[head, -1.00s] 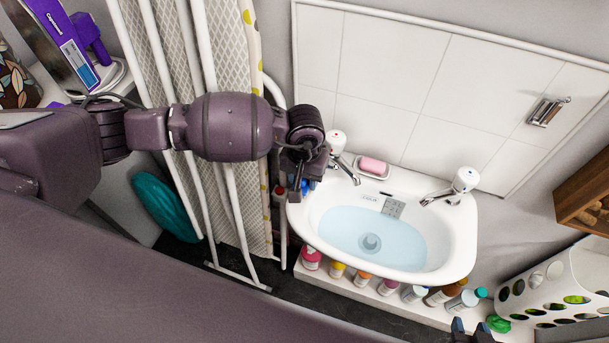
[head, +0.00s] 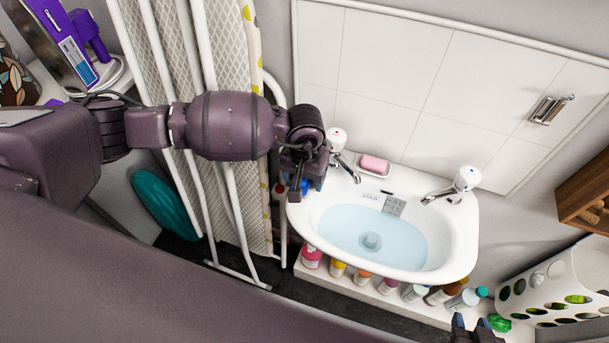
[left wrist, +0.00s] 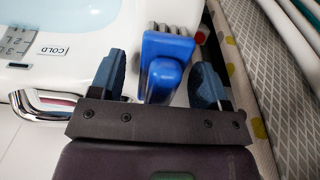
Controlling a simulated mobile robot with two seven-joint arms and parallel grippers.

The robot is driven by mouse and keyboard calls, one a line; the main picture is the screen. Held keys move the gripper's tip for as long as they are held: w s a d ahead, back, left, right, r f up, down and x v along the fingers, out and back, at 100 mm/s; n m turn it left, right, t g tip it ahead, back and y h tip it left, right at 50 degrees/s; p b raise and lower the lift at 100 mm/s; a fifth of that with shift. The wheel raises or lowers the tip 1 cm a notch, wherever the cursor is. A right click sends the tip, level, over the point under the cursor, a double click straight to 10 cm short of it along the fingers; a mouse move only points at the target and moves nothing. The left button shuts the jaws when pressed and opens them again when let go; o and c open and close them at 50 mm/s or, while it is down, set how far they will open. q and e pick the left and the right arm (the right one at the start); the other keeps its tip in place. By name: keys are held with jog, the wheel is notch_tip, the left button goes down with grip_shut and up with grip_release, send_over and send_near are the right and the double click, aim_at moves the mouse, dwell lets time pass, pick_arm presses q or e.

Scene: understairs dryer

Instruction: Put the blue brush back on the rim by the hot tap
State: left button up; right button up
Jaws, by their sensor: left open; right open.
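The blue brush (left wrist: 165,62) with grey bristles shows in the left wrist view at the white sink's (left wrist: 105,20) edge. My left gripper (left wrist: 158,78) is open, with one finger on each side of the brush and gaps between. Whether the brush rests on the rim is unclear. In the head view my left gripper (head: 304,193) is at the sink's left end, covering most of the brush, with a bit of blue (head: 305,186) showing. The hot tap (head: 336,140), with a red mark, stands just right of it. My right gripper (head: 478,325) is open and empty at the bottom edge.
The other tap (head: 465,181) and pink soap (head: 374,164) are at the sink's back. Water fills the basin (head: 371,237). Several bottles (head: 388,286) stand below its front. An ironing board (head: 225,130) stands close on the left; a white basket (head: 560,285) is at right.

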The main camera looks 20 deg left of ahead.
pick_arm(q)
notch_tip(320, 180, up, 11)
jog(key=shift+f, duration=0.1)
dwell(0.3)
